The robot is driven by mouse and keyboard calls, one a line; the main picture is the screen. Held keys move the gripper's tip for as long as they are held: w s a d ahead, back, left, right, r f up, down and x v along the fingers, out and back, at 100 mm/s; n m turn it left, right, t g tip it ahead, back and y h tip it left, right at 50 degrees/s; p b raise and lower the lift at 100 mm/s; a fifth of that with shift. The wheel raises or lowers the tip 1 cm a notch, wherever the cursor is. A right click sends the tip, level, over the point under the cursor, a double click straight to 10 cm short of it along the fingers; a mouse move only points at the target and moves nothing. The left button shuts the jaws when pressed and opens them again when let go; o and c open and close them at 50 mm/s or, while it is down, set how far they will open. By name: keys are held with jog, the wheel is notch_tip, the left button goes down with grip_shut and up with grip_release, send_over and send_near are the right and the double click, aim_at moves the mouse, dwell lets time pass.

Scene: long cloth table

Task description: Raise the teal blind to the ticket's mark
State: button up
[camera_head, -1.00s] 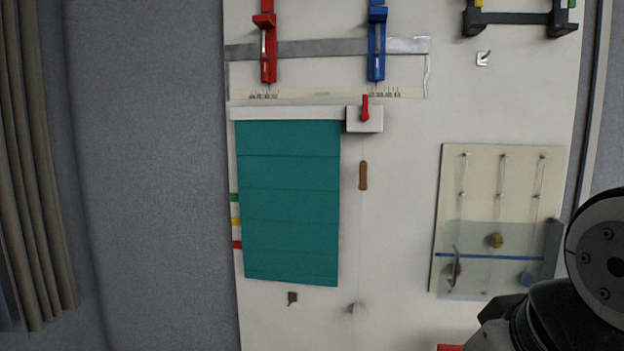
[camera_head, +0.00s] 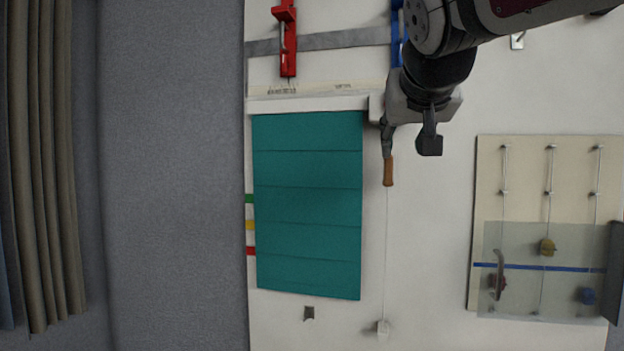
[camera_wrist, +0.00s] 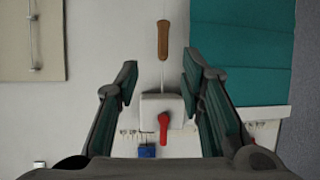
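The teal blind (camera_head: 307,205) hangs lowered, its bottom edge below the green (camera_head: 249,198), yellow (camera_head: 250,225) and red (camera_head: 250,251) marks on its left side. A brown wooden cord handle (camera_head: 388,171) hangs right of the blind; it also shows in the wrist view (camera_wrist: 163,40). My gripper (camera_head: 410,145) is open and empty in front of the white box (camera_head: 376,108), just above the handle. In the wrist view my fingers (camera_wrist: 158,72) stand apart around the cord line, with the box's red lever (camera_wrist: 163,128) between them. I cannot make out a ticket.
A red clamp (camera_head: 288,40) and a grey bar (camera_head: 345,40) are above the blind. A beige panel (camera_head: 520,150) with rods, coloured sliders and a clear cover stands at right. A small dark hook (camera_head: 309,313) sits below the blind. Bare wall lies between cord and panel.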

aim_at(389, 159)
jog(key=shift+t, duration=0.3)
jog(key=x, duration=0.4)
jog(key=r+x, duration=0.1)
jog(key=x, duration=0.9)
jog(key=shift+w+r, duration=0.25)
jog(key=shift+w, duration=0.35)
grip_shut()
